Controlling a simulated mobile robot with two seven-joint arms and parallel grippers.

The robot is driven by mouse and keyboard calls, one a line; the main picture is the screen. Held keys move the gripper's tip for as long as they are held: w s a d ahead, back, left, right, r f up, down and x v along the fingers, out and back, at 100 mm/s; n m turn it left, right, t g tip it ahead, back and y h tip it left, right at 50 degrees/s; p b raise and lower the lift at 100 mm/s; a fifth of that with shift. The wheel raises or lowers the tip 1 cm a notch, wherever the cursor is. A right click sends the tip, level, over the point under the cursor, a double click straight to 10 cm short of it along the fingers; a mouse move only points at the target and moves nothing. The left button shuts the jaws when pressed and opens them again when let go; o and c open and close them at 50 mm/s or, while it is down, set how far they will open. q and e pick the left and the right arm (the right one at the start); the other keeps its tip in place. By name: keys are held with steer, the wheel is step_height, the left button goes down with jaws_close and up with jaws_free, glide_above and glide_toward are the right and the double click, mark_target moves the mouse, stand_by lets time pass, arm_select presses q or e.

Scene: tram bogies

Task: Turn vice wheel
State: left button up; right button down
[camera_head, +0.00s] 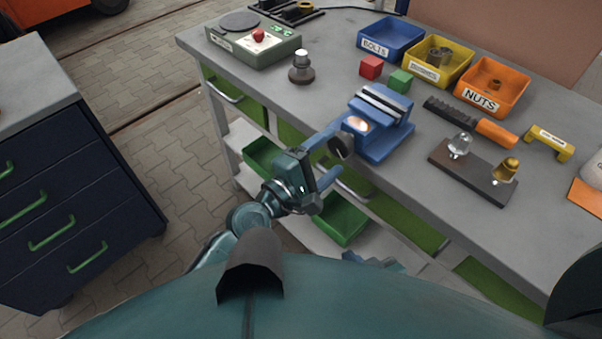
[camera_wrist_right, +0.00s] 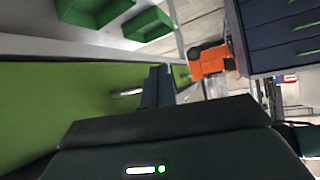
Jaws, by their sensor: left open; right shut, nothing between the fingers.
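The blue vice (camera_head: 392,112) sits at the near edge of the grey workbench. Its dark round wheel (camera_head: 342,147) faces out over that edge. My left gripper (camera_head: 336,153) is open, with one finger above and one below the wheel in the head view; I cannot tell whether either finger touches it. My right gripper (camera_head: 372,262) shows only partly, low beside the bench front. In the right wrist view its fingers (camera_wrist_right: 158,84) are together and empty, in front of a green panel.
On the workbench (camera_head: 325,100) stand a scale (camera_head: 253,42), blue, yellow and orange bins (camera_head: 492,88), red and green cubes (camera_head: 400,80), and a dark fixture block (camera_head: 470,175). Green trays (camera_head: 340,218) lie on the shelf below. A drawer cabinet (camera_head: 70,190) stands left, across open floor.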

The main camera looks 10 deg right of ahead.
arm_select(q)
steer(key=v, duration=0.9)
steer(key=shift+s+a+b, duration=0.2)
steer(key=shift+b, duration=0.25)
steer(key=s+a+f+m+y+p, duration=0.1)
steer(key=s+a+f+m+y, duration=0.3)
steer(key=a+f+m, duration=0.3)
steer(key=s+a+f+m+y+p, duration=0.1)
steer(key=s+a+f+m+y, duration=0.4)
steer(key=a, duration=0.5)
step_height(320, 180, down, 3)
steer(key=m+y, duration=0.2)
steer(key=shift+m, duration=0.3)
steer(key=shift+r, duration=0.1)
